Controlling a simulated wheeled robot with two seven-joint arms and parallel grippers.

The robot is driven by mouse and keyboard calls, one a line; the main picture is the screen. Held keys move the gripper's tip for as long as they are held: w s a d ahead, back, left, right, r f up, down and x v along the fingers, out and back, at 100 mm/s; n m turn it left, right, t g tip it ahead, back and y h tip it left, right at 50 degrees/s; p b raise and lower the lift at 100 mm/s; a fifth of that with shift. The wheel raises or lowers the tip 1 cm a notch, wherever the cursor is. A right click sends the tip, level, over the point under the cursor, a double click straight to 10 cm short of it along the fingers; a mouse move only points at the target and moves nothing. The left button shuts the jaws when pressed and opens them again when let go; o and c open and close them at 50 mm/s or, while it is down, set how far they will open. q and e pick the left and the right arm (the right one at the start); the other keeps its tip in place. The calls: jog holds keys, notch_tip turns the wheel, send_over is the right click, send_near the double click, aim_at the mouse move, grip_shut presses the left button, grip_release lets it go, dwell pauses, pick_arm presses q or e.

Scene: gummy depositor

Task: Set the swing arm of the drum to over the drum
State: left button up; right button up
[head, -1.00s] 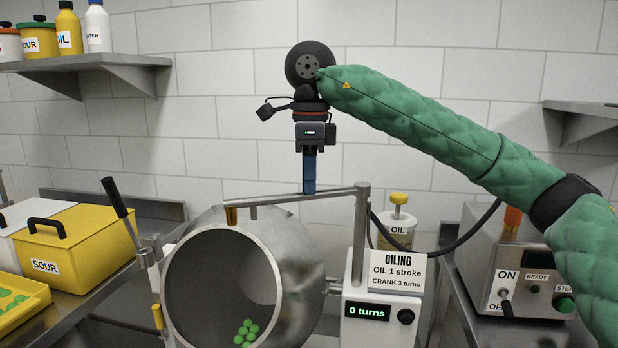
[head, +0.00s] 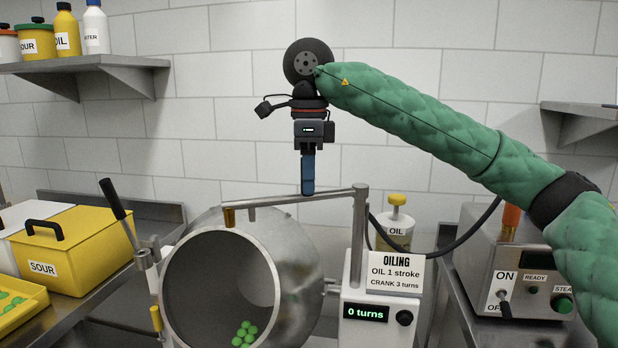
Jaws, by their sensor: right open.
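The steel drum (head: 293,262) stands at the middle front, its round mouth facing me, with several green gummies (head: 244,334) inside at the bottom. The swing arm (head: 290,197) is a thin bar on a post (head: 360,235) right of the drum. It reaches left above the drum's top and ends in a brass nozzle (head: 229,216). My right gripper (head: 308,188) points down, open, with its blue fingers at the bar's middle. They overlap the bar's upper edge in the picture; I cannot tell whether they touch it. My left gripper is not in view.
A drum control box (head: 352,335) reads 0 turns, below an OILING sign (head: 396,273). An oil pump bottle (head: 396,225) stands behind. A black-handled lever (head: 118,213) and yellow SOUR bin (head: 70,250) are left. A steamer box (head: 480,265) is right.

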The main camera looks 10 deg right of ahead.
jog(key=shift+r, duration=3.55)
